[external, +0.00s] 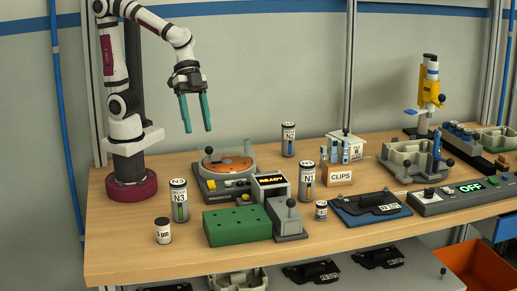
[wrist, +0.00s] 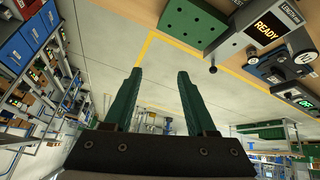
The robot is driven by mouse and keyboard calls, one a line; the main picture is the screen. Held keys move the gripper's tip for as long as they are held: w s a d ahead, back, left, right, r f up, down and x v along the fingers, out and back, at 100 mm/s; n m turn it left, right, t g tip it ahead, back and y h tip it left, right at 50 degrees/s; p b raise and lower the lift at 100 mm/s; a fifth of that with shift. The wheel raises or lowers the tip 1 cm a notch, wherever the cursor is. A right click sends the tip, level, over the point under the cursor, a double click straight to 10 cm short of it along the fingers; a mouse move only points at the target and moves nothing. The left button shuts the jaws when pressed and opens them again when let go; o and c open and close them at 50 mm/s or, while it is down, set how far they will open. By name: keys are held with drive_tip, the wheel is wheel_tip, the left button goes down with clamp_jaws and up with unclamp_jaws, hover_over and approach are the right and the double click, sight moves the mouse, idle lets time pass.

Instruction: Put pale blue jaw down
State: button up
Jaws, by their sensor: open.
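My gripper (external: 196,130) hangs high at the left, above and behind the bench items, with its two green fingers apart and pointing down. In the wrist view the fingers (wrist: 159,76) are spread with nothing between them. No loose pale blue jaw can be made out for sure. Small light blue pieces (external: 346,151) stand in the holder behind the CLIPS box (external: 339,176).
An orange-topped round fixture (external: 229,164), a green block with holes (external: 236,227) and a READY display unit (external: 271,183) fill the middle. Canisters N3 (external: 179,200), N1 (external: 307,181) and N2 (external: 288,139) stand around them.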

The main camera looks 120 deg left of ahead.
drive_tip(key=s+a+f+g+y, duration=0.2)
drive_tip(key=s+a+y, duration=0.1)
drive_tip(key=s, duration=0.6)
drive_tip(key=s+a+f+g+y, duration=0.2)
drive_tip(key=s+a, duration=0.3)
drive_tip(key=s, duration=0.4)
drive_tip(key=shift+f+m+g+y, duration=0.4)
drive_tip(key=shift+f+g, duration=0.05)
drive_tip(key=shift+g, duration=0.15)
idle(2.8)
drive_tip(key=o, duration=0.5)
drive_tip(key=shift+o, duration=1)
drive_tip(key=w+d+r+m, duration=0.1)
drive_tip(key=w+d+r, duration=0.2)
drive_tip(key=w+r, duration=0.2)
drive_tip(key=shift+w+r+h, duration=0.25)
drive_tip(key=shift+r+h, duration=0.05)
drive_tip(key=w+d+r+m+h, duration=0.1)
drive_tip(key=w+d+r+m, duration=0.1)
drive_tip(key=w+d+r, duration=0.5)
wheel_tip(320, 180, down, 9)
drive_tip(key=shift+s+a, duration=0.15)
drive_tip(key=shift+s, duration=0.2)
